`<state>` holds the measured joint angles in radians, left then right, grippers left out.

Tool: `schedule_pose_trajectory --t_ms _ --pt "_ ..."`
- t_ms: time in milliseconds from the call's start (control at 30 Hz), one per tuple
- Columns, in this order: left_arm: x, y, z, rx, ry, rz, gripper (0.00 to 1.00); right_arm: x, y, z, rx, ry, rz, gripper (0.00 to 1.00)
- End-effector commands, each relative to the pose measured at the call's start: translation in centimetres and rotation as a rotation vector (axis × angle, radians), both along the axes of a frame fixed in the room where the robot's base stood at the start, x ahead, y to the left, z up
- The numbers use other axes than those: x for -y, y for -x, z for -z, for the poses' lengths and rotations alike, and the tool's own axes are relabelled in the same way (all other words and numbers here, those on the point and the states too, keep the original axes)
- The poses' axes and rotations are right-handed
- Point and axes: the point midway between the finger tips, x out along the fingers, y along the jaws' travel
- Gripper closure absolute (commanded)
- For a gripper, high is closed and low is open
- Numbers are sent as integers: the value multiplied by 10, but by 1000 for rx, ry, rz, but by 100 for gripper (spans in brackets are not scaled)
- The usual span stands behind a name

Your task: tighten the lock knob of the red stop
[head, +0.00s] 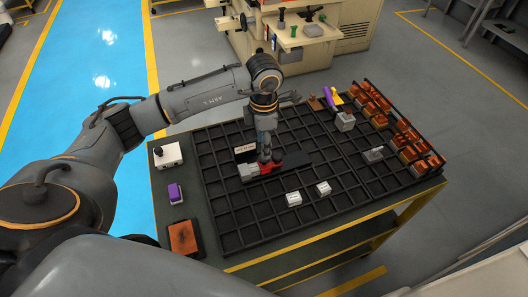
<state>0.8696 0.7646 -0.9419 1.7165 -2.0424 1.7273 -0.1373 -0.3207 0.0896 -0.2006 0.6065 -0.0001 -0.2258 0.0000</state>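The red stop (262,168) sits near the middle of the dark gridded table top, at the left part of a black bar (298,161). A grey-white block (246,171) adjoins it on the left. My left gripper (266,157) points straight down onto the red stop from above. Its fingers are small and dark here, so I cannot tell whether they are open or shut. The lock knob is not distinguishable; the gripper covers that spot. My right gripper is not in view.
Two white blocks (294,198) (323,188) lie in front. Copper electrodes (408,150) line the right side, near grey blocks (345,121) (373,154). A white box with a black knob (168,156), a purple item (175,193) and a brown pad (183,237) lie left. A beige machine (350,30) stands behind.

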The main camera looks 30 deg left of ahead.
Motion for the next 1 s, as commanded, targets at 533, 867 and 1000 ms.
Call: schedule_pose_trajectory --t_ms 533,867,1000 --pt "0 0 47 0 2 1 52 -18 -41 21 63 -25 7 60" --pt "0 0 53 1 1 0 52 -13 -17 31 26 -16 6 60" --pt "0 0 53 1 1 0 52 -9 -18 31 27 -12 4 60"
